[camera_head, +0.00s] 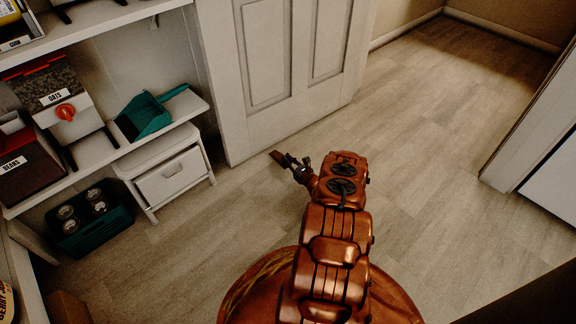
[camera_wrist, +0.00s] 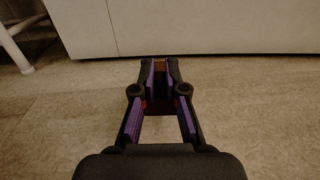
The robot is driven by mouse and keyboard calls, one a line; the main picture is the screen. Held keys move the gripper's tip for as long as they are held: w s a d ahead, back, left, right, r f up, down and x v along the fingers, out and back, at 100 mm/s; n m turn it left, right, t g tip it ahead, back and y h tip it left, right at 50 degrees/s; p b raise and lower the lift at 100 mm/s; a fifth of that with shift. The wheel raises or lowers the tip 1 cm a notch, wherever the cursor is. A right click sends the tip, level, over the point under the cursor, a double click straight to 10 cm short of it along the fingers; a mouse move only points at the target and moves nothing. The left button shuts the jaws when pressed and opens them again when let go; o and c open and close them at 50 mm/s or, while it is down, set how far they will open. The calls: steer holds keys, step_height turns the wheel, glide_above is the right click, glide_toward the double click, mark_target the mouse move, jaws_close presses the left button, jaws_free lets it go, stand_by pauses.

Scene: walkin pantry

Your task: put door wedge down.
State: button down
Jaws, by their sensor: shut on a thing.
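My gripper (camera_head: 296,166) reaches out low over the floor, close to the bottom of the white panelled door. It is shut on a small brown door wedge (camera_head: 278,157), which sticks out past the fingertips toward the door. In the wrist view, my gripper (camera_wrist: 160,72) shows its two purple-lined fingers with a bit of the reddish-brown wedge between them; most of it is hidden by the fingers. The door (camera_head: 290,70) stands open, and its lower edge crosses the top of the wrist view (camera_wrist: 200,28). I cannot tell whether the wedge touches the floor.
Shelves at left hold an oats dispenser (camera_head: 62,100) and a teal dustpan (camera_head: 150,115). A white step stool (camera_head: 170,175) and a dark green crate (camera_head: 95,220) of jars stand below. The floor (camera_head: 430,150) right of the door is clear. A white cabinet (camera_head: 540,130) stands at right.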

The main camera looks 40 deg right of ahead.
steer(key=shift+f+b, duration=0.3)
steer(key=shift+f, duration=0.55)
steer(key=shift+f, duration=0.15)
steer(key=c, duration=1.2)
jaws_free()
